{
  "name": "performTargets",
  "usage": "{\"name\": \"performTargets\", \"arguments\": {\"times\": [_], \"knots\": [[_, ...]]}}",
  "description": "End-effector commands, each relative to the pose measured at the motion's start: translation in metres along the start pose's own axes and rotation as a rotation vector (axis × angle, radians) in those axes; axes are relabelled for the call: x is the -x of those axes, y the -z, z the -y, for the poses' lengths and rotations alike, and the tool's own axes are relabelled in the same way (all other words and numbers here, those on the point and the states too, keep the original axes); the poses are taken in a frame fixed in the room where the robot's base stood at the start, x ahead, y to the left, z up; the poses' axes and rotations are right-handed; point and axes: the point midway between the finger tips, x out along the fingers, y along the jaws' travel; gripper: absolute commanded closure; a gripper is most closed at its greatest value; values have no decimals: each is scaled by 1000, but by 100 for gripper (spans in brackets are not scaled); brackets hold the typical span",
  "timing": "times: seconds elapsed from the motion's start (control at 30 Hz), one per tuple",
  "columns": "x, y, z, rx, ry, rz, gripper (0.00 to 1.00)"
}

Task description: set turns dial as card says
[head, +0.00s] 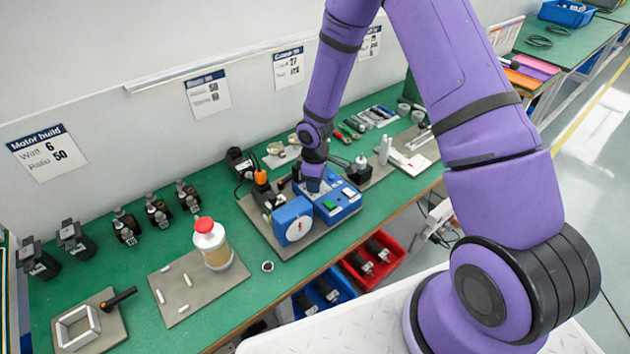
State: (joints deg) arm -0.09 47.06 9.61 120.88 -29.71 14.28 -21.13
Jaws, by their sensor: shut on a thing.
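A blue winding unit stands on a grey plate on the green bench. Its front part is a blue box with a round white dial face and red pointer (298,230). Behind it to the right is a blue control box (340,207) with a green and a white button. My gripper (313,185) points down at the left top of the control box. It is shut, apparently on the turns dial there; the dial and fingertips are mostly hidden. A wall card (288,68) above seems to read 27 on one line; its lower line is too small to read surely.
A white bottle with red cap (211,243) stands on a grey mat to the left. Several black motors (76,240) line the back left. An orange-topped part (261,177) is close left of my gripper. Red (372,260) and blue bins (323,295) sit below the front edge.

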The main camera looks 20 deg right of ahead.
Motion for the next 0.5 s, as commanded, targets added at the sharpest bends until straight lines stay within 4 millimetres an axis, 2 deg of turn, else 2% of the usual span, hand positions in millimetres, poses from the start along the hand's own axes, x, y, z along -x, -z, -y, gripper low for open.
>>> {"name": "performTargets", "arguments": {"times": [0.2,0.5], "knots": [[0,1,0,-98,-1,-2,84],[0,1,0,-151,-1,-1,84]]}}
